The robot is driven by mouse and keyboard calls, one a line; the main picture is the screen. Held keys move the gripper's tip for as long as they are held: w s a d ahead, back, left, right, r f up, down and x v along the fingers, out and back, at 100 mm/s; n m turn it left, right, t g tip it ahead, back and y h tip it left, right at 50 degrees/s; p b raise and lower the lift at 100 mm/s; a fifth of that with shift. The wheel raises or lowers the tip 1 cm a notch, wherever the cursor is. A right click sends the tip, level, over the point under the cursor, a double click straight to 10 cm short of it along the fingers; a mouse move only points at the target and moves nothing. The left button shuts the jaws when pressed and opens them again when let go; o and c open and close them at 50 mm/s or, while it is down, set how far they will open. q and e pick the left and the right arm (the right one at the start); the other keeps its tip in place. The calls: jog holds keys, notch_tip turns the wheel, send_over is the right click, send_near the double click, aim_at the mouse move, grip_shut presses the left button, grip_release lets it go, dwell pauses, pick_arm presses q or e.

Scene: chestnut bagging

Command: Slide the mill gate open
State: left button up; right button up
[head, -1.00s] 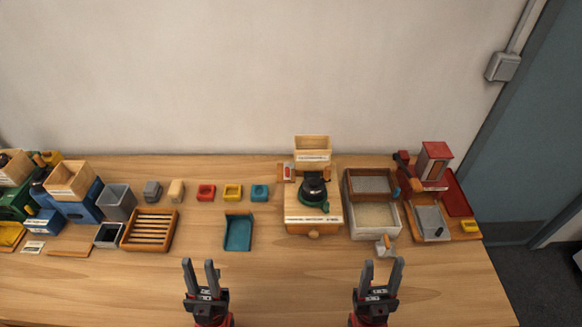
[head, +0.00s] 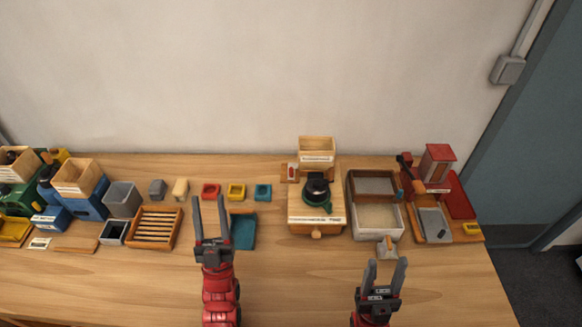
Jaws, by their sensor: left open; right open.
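The mill (head: 330,221) is a light wooden box with a hopper (head: 317,150) at its back, a dark round part with a green base on top, and a wooden knob in front. A small wooden piece with a red and white mark (head: 291,172) sits left of the hopper; I cannot tell whether it is the gate. My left gripper (head: 210,212) is open and empty, left of the mill and by the left edge of the teal scoop tray.
A teal tray (head: 243,232) and small red, yellow and teal dishes stand left of the mill. A two-part bin (head: 361,229) stands close on its right, with a red device (head: 437,165) beyond. A slatted wooden rack (head: 153,227) is left. The front table is clear.

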pick_arm(q)
jog(key=w+d+f+m+g+h+p, duration=0.15)
jog(key=w+g, duration=0.45)
jog(key=w, duration=1)
jog(key=w+f+g+h+p, duration=0.15)
jog(key=w+g, duration=0.55)
jog(key=w, duration=0.9)
jog(key=s+d+r+m+g+h+p, duration=0.1)
jog(key=s+d+m+g+h+p, duration=0.2)
jog(key=d+m+g, duration=0.5)
jog(key=s+d+r+g, duration=0.2)
jog(key=s+g, duration=0.4)
jog(key=s, duration=0.1)
jog(key=b, duration=0.6)
send_near(290, 169)
jog(key=p+x, duration=0.4)
jog(key=x, duration=0.4)
jog(key=shift+p+x, duration=0.4)
jog(key=shift+x, duration=0.55)
